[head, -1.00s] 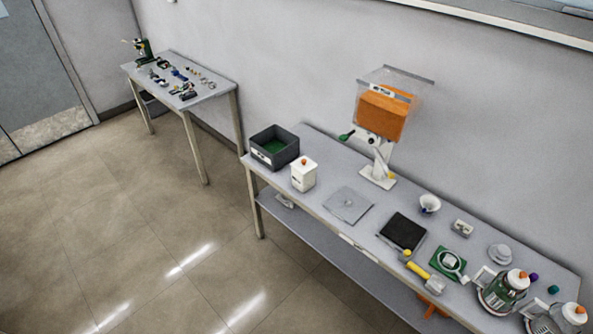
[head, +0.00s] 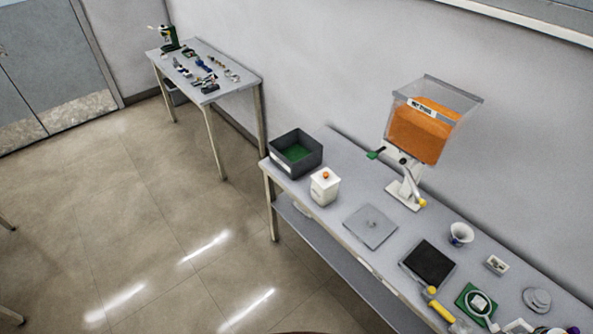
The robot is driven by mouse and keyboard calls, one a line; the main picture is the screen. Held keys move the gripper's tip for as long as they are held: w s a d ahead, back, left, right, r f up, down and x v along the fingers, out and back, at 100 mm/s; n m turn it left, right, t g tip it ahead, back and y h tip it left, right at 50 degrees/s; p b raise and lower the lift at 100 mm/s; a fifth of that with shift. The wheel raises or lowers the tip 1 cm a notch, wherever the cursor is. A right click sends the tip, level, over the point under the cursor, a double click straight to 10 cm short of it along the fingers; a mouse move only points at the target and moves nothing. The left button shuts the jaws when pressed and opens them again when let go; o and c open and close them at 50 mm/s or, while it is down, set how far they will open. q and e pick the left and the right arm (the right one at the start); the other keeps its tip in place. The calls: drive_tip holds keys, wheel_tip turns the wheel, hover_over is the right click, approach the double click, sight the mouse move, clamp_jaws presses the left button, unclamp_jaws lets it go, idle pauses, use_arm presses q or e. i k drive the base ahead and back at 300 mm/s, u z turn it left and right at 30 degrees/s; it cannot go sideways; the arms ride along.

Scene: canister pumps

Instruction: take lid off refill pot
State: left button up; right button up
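A white square pot (head: 324,189) with an orange knob on top stands near the left end of the long table; it may be the refill pot, but I cannot read a label on it. Its lid appears to be on. Neither of my grippers is in view.
The long grey table (head: 343,155) runs along the wall. A dark open bin (head: 296,153), a dispenser with an orange-filled clear hopper (head: 427,130), a black mat (head: 428,263) and a white cup (head: 460,234) stand on it. Open floor (head: 150,220) lies in front.

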sight(325, 178)
drive_tip(key=u, duration=0.1)
drive_tip(key=i, duration=0.65)
drive_tip(key=z, duration=0.85)
drive_tip(key=i, duration=0.4)
drive_tip(key=z, duration=0.45)
